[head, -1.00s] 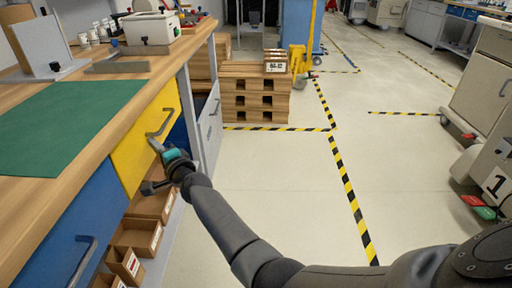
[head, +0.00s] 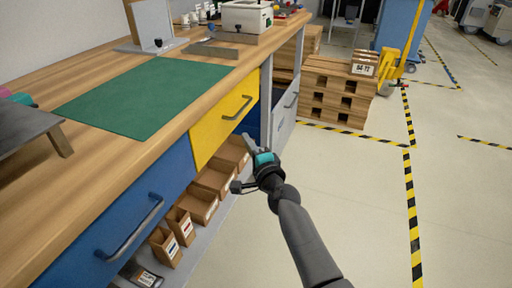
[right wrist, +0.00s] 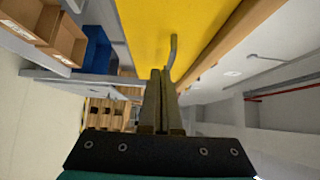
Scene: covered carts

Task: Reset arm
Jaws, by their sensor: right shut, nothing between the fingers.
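My right gripper (head: 250,152) is in front of the workbench, below and to the right of the yellow drawer's handle (head: 237,108) in the head view. Its fingers (right wrist: 159,100) are shut and empty in the right wrist view. The yellow drawer front (head: 218,127) fills the top of the right wrist view (right wrist: 150,25), with its handle (right wrist: 172,55) just beyond the fingertips. The gripper appears apart from the handle. My left gripper is not in view.
The wooden workbench (head: 200,82) with a green mat (head: 135,97) runs along the left. Blue drawers (head: 130,215) and cardboard bins (head: 205,203) lie beneath it. Stacked pallets (head: 333,95) stand behind. The floor (head: 350,185) to the right is clear.

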